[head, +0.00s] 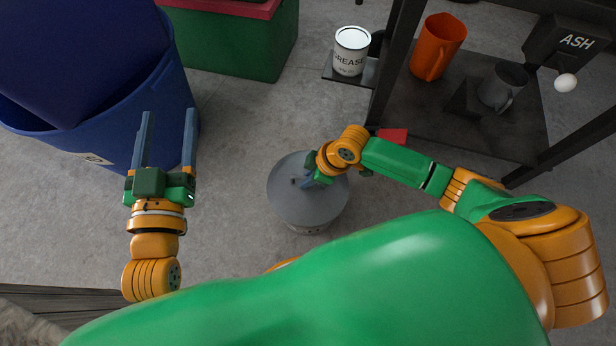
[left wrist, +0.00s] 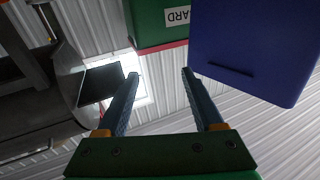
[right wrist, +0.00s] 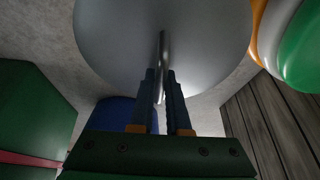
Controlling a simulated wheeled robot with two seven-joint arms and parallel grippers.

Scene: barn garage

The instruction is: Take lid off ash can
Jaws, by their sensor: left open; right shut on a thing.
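The ash can (head: 306,230) stands on the concrete floor in the middle of the head view, mostly hidden under its round grey lid (head: 325,207). The lid covers the top; I cannot tell whether there is a gap under it. My right gripper (head: 303,183) is over the lid. In the right wrist view, the right gripper (right wrist: 161,73) is shut on the thin metal lid handle (right wrist: 163,45), with the grey lid (right wrist: 110,40) filling the top. My left gripper (head: 168,111) is open and empty, left of the can; its spread fingers show in the left wrist view (left wrist: 159,73).
A blue bin (head: 185,90) stands at the left, with a green box (head: 240,45) behind.

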